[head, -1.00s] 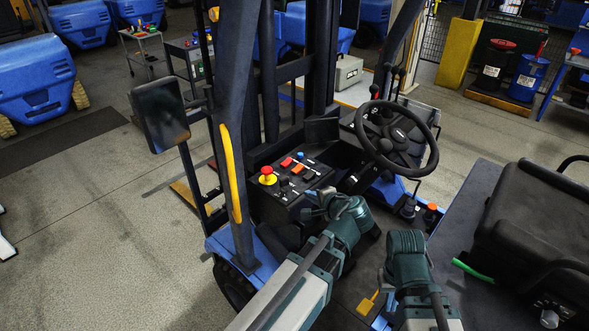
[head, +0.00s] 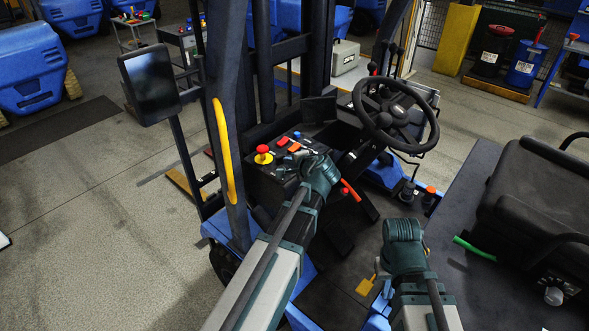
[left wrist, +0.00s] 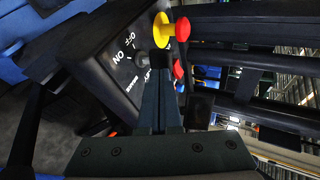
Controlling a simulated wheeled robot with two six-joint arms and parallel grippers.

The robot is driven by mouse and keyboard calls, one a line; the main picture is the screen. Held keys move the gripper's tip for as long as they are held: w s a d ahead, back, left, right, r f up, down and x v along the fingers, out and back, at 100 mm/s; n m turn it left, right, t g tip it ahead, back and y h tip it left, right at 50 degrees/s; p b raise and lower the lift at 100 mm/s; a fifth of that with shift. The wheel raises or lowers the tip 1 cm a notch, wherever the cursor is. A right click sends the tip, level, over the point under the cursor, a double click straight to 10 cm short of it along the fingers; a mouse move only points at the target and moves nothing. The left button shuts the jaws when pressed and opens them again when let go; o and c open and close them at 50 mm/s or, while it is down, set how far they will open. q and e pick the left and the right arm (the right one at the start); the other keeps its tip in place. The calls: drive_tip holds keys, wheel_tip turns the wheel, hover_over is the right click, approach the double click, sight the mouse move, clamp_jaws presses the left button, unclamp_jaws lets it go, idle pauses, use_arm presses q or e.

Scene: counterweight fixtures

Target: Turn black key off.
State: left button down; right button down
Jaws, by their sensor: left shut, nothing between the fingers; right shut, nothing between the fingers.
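The control panel (head: 268,185) sits beside the steering column; it also shows in the left wrist view (left wrist: 98,48). There, a dark key knob (left wrist: 159,62) stands by white ON and OFF lettering, just ahead of my left gripper's fingertips. Its exact turn is hard to read, as the fingers partly cover it. My left gripper (head: 287,172) is over the panel, and in its wrist view (left wrist: 160,84) the fingers are shut and empty, pointing at the key area. I cannot tell whether they touch. My right arm hangs over the vehicle floor, and its fingers are hidden.
A red mushroom button on a yellow base (head: 263,154) is close to my left fingers, with red and orange switches (head: 294,147) beside it. The steering wheel (head: 390,115) stands to the right. A dark mast post (head: 233,110) and a black seat (head: 545,205) flank the cab.

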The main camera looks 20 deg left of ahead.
use_arm(q)
drive_tip(key=shift+w+a, duration=0.2)
drive_tip(key=shift+a, duration=0.1)
drive_tip(key=shift+w, duration=0.1)
drive_tip(key=shift+w, duration=0.3)
drive_tip(key=shift+w+r+n+g+y, duration=0.1)
drive_tip(key=shift+w+n+g+y, duration=0.25)
drive_tip(key=shift+n+g+y, duration=0.25)
drive_tip(key=shift+r, duration=0.1)
use_arm(e)
drive_tip(key=shift+s+d, duration=0.1)
drive_tip(key=shift+s, duration=0.1)
use_arm(q)
drive_tip(key=shift+w, duration=0.1)
drive_tip(key=shift+s+a, duration=0.2)
